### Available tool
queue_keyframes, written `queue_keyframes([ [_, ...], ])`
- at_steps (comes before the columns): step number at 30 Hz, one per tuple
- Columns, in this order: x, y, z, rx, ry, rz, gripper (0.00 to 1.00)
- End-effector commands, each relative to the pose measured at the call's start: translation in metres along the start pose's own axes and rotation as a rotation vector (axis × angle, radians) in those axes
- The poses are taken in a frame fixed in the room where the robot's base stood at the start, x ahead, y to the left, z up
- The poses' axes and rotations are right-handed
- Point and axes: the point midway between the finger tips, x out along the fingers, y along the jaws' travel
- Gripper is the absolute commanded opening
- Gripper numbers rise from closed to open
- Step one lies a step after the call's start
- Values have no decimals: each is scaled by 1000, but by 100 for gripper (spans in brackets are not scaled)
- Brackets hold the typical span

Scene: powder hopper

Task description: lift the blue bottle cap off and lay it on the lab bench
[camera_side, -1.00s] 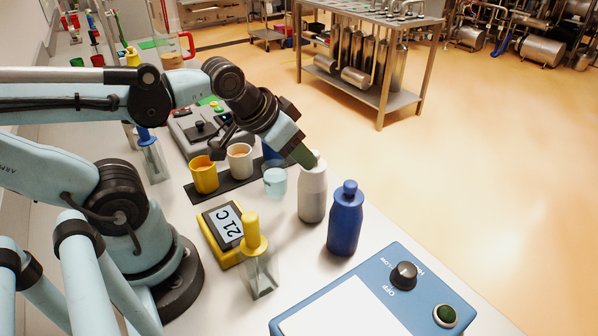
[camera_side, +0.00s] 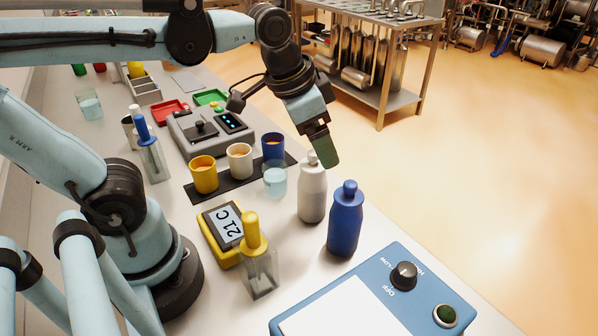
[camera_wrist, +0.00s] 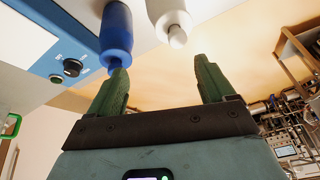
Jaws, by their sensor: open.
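The blue bottle (camera_side: 345,224) stands upright on the lab bench (camera_side: 325,262) near its right edge. Its blue cap (camera_side: 348,190) is on top. In the wrist view the blue bottle (camera_wrist: 116,35) hangs from the top, with its cap (camera_wrist: 115,64) close to the left green fingertip in the picture. My gripper (camera_side: 325,158) is above and behind the white bottle in the side view. It is open and empty, its green fingers spread wide in the wrist view (camera_wrist: 163,75). The white bottle's cap shows beyond the gap between them.
The white bottle (camera_side: 312,195) stands close beside the blue one. A blue hotplate (camera_side: 425,290) is in front, and a yellow-stoppered flask (camera_side: 260,272) and a yellow thermometer (camera_side: 213,240) are to the left. Cups stand on a black mat (camera_side: 233,191). Bare bench lies between flask and bottles.

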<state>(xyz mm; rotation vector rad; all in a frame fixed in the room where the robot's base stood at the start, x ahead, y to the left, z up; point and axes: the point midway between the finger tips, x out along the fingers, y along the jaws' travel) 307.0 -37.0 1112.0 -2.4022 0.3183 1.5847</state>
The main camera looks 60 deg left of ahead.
Motion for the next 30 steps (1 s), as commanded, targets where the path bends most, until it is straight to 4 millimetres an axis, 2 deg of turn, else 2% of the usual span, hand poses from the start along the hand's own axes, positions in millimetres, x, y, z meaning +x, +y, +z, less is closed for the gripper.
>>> queue_keyframes([
  [1, -8, 9, -14, 86, -51, 26, 82],
  [6, -31, 36, -43, 358, -214, 113, 82],
  [10, -43, 51, -56, 506, -298, 166, 82],
  [15, -49, 60, -62, 594, -348, 200, 82],
  [19, -40, 62, -58, 603, -355, 204, 82],
  [30, 6, 66, -39, 599, -352, 202, 82],
])
